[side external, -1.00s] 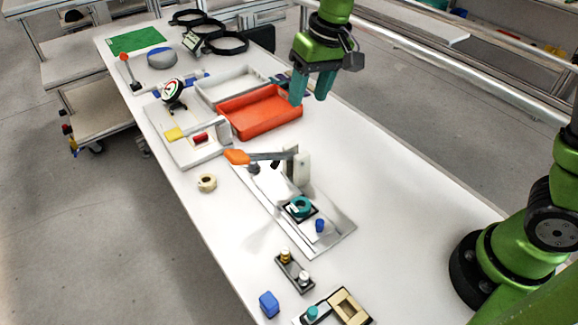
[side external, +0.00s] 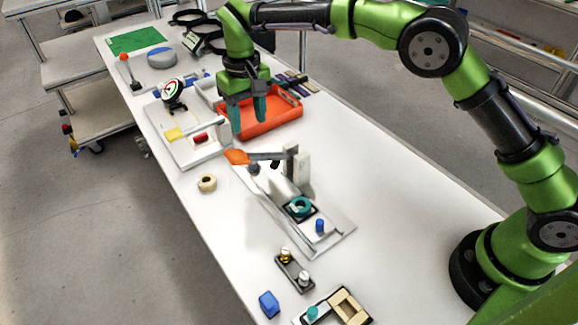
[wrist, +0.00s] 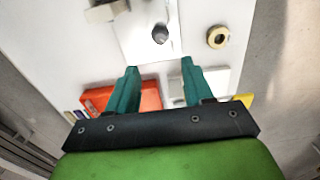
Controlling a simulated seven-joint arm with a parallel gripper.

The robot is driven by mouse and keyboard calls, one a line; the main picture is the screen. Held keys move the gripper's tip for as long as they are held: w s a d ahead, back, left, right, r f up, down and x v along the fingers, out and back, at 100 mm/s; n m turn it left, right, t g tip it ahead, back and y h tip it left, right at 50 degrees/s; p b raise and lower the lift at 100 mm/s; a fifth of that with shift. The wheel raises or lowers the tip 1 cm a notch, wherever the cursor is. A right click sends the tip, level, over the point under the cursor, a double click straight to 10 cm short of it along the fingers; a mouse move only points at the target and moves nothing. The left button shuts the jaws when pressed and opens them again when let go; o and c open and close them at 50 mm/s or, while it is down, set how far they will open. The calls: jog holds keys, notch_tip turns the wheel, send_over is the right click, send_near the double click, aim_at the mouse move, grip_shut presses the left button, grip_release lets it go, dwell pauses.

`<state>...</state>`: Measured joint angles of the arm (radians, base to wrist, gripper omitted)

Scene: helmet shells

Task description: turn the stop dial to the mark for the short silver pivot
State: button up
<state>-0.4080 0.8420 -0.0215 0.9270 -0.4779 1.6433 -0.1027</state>
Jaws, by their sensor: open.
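A teal round dial (side external: 301,207) with a dark centre sits on a dark square on the metal base of the lever press; it looks like the stop dial. Its marks are too small to read. A small holder (side external: 293,271) nearer the camera carries a brass-coloured pivot (side external: 286,255) and a silver pivot (side external: 304,279). My gripper (side external: 248,117) is open and empty, pointing down above the orange tray, well away from the dial. In the wrist view its teal fingers (wrist: 159,66) are apart with nothing between them. The dial is not identifiable there.
The lever press (side external: 302,166) with its orange handle (side external: 237,157) stands between my gripper and the dial. The orange tray (side external: 272,120), a gauge fixture (side external: 190,140) and a cream ring (side external: 207,183) are near. A blue block (side external: 269,304) lies at the near edge. The table's right side is clear.

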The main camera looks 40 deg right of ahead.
aim_at(253, 164)
notch_tip(253, 164, down, 12)
jog(key=shift+f, duration=0.15)
dwell(0.3)
grip_shut()
